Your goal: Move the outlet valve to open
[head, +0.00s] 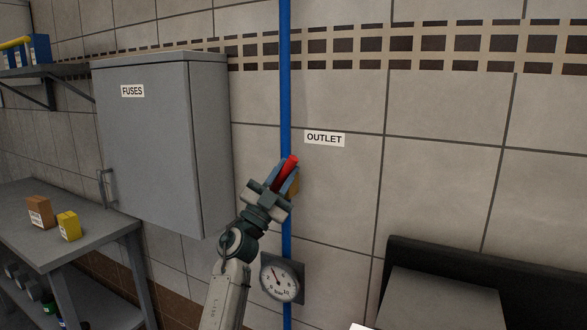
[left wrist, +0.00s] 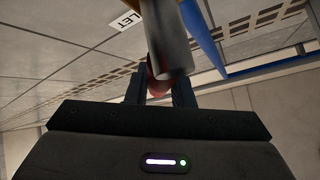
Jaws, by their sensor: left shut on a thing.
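The outlet valve sits on a vertical blue pipe (head: 286,70) below the OUTLET label (head: 324,139). Its red lever (head: 290,164) tilts up and to the right, and a bit of its brass-coloured body (head: 295,187) shows beside my gripper. My left gripper (head: 284,176) is shut on the red lever. In the left wrist view, the red lever (left wrist: 154,86) lies between the fingers (left wrist: 160,92), partly hidden behind a grey cylinder (left wrist: 168,40). Most of the valve body is hidden by my gripper. My right gripper is not in view.
A pressure gauge (head: 281,279) is on the pipe below the valve. A grey FUSES cabinet (head: 150,150) hangs to the left, above a grey bench (head: 90,243) with a brown box (head: 40,212) and a yellow box (head: 69,225).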

